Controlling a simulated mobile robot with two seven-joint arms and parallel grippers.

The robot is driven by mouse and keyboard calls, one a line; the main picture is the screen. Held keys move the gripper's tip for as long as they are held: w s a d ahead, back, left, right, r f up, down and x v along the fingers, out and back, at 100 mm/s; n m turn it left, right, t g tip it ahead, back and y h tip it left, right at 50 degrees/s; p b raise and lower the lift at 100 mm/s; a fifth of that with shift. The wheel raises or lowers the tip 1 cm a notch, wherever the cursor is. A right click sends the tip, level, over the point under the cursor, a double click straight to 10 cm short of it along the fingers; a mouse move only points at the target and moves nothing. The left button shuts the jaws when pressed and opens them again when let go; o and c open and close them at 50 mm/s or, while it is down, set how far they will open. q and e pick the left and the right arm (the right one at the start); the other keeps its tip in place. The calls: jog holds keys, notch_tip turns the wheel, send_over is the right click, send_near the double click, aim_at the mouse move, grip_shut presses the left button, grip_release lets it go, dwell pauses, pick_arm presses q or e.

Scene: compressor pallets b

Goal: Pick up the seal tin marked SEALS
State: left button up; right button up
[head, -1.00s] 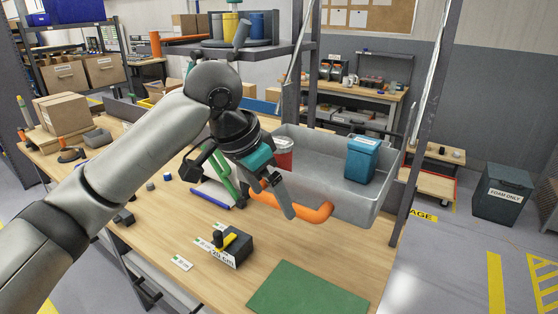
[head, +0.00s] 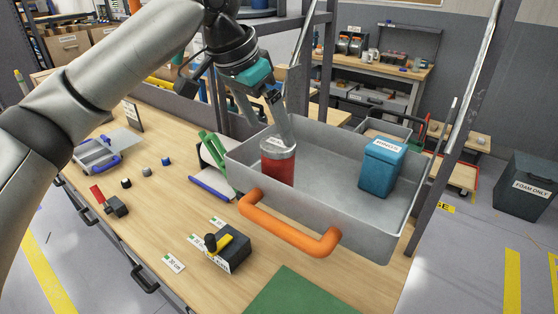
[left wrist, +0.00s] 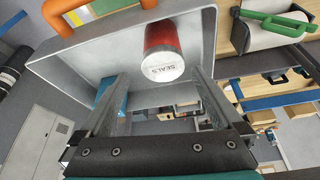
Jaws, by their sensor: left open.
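The seal tin (head: 278,167) is red with a pale lid and stands in the left part of a grey bin with an orange handle. In the left wrist view, the tin (left wrist: 161,40) shows SEALS on its lid. My left gripper (head: 270,132) is open above the tin, its fingers pointing down towards the lid. In the left wrist view, the gripper (left wrist: 155,78) has nothing between its fingers, and the tin lies beyond the fingertips. One finger partly covers the lid in the head view. My right gripper is not in view.
The grey bin (head: 330,200) has raised walls around the tin. A blue labelled container (head: 381,168) stands in its right part. The orange handle (head: 288,228) sticks out in front. A black block with a yellow lever (head: 230,248) and a green mat (head: 298,292) lie nearer.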

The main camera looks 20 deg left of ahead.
aim_at(276, 144)
pick_arm(q)
jog(key=x, duration=0.5)
jog(key=shift+f, duration=0.15)
jog(key=shift+w+f, duration=0.15)
jog(key=x, duration=0.3)
jog(key=p+x, duration=0.1)
jog(key=shift+a+f, duration=0.2)
jog(key=shift+f, duration=0.05)
jog(key=shift+w+d+f, duration=0.1)
jog(key=shift+f, duration=0.2)
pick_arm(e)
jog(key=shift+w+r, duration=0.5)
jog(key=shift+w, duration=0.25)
pick_arm(q)
jog(key=shift+c, duration=0.2)
jog(key=shift+c, duration=0.7)
jog(key=shift+r, duration=0.1)
jog(key=c, duration=1.2)
